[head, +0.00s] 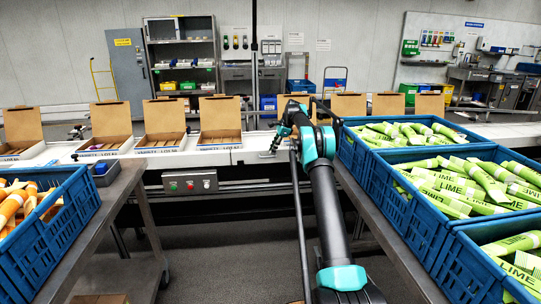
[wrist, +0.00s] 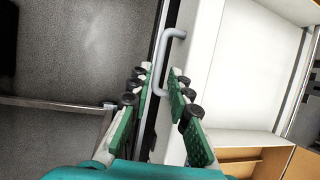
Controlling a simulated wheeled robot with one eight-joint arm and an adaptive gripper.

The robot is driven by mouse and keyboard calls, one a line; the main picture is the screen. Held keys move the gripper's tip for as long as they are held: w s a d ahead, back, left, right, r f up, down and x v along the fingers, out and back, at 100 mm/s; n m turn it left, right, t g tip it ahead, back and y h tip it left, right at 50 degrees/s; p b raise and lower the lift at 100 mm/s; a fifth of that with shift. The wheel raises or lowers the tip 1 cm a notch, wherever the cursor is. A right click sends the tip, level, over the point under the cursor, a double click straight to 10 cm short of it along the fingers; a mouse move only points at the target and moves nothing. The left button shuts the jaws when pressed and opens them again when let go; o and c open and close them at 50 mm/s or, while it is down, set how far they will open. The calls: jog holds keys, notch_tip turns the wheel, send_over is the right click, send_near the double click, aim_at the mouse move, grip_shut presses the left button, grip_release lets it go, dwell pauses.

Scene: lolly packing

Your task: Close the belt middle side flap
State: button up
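The grey curved handle (wrist: 174,36) stands along the long edge of a white panel (wrist: 225,70) in the wrist view. I take this panel edge to be part of the belt side, but cannot tell which piece is the flap. My gripper (wrist: 160,82) is open, with a green finger on each side of the handle's lower end. Contact with the handle cannot be made out.
Several open cardboard boxes (head: 166,121) line the belt. Blue crates (head: 400,217) of green lime packs stand on the right, and a blue crate (head: 52,240) of orange packs on the left. A button panel (head: 190,182) hangs below the belt. The floor between the tables is clear.

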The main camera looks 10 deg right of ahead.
jog(key=v, duration=0.7)
jog(key=shift+r, duration=0.2)
jog(key=shift+d, duration=0.1)
jog(key=s+a+r+n+t+h, duration=0.2)
jog(key=s+n, duration=0.7)
jog(key=s, duration=1.7)
jog(key=s+f+n+h, duration=0.1)
jog(key=s+f+n, duration=0.2)
jog(key=s, duration=1)
jog(key=s+f+n, duration=0.2)
jog(key=s+f, duration=0.3)
jog(key=s, duration=0.7)
jog(key=s+d+f+n+h, duration=0.1)
jog(key=s+f+n, duration=0.2)
jog(key=s, duration=1)
notch_tip(320, 180, down, 2)
jog(key=shift+s+f+n+h, duration=0.1)
jog(key=shift+s+n+h, duration=0.2)
